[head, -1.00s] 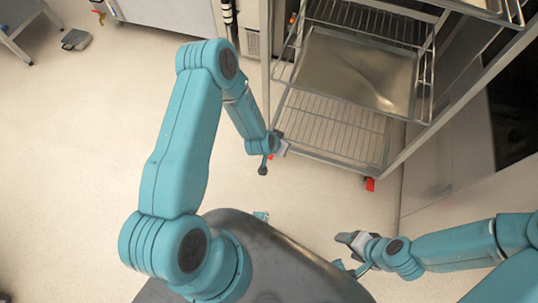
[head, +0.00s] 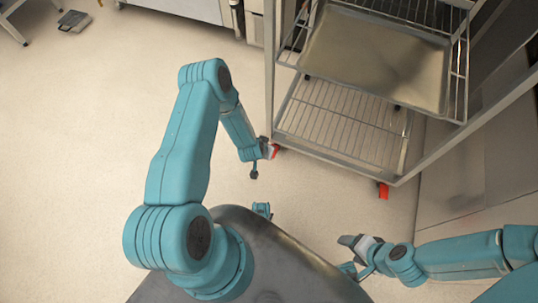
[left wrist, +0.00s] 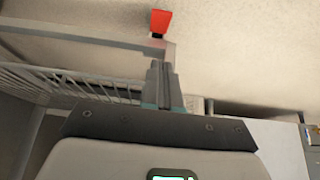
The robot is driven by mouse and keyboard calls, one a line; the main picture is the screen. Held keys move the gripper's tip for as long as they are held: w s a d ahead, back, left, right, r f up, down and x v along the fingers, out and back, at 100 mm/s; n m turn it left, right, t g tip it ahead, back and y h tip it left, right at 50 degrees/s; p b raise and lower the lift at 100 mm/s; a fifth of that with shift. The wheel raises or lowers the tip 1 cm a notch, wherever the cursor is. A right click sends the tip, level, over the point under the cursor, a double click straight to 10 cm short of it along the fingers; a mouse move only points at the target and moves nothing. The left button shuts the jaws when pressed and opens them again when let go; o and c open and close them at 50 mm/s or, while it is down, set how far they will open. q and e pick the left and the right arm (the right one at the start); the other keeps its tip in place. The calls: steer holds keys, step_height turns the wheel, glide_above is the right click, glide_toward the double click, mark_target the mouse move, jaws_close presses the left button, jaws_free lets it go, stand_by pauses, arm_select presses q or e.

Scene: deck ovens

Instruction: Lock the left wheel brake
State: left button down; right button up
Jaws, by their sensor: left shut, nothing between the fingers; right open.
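The left wheel brake (head: 275,151) is a small red pedal at the near left foot of a metal rack (head: 330,155). My left gripper (head: 268,149) is shut and empty, low beside this pedal and partly in front of it in the head view. In the left wrist view a red pedal (left wrist: 160,22) stands out by the rack's corner, beyond the shut fingertips (left wrist: 162,70), with a gap in the picture between them. My right gripper (head: 350,244) is open over the floor, to the right of my body and away from the rack.
Another red pedal (head: 383,190) is at the rack's near right foot. The rack carries a large metal tray (head: 380,60) above a wire shelf (head: 345,120). Pale floor (head: 80,150) is clear on the left. A metal panel (head: 470,180) stands close on the right.

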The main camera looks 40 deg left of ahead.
arm_select(q)
steer(key=shift+s, duration=0.1)
steer(key=b+x, duration=0.4)
steer(key=x, duration=0.6)
steer(key=shift+f+b, duration=0.25)
steer(key=shift+b, duration=0.15)
steer(key=shift+s+d+f+b, duration=0.1)
steer(key=shift+s+f+b, duration=0.15)
steer(key=shift+f, duration=0.55)
steer(key=shift+s+d+f+b, duration=0.1)
steer(key=shift+s+f+b, duration=0.15)
steer(key=shift+f, duration=0.55)
steer(key=shift+f, duration=0.15)
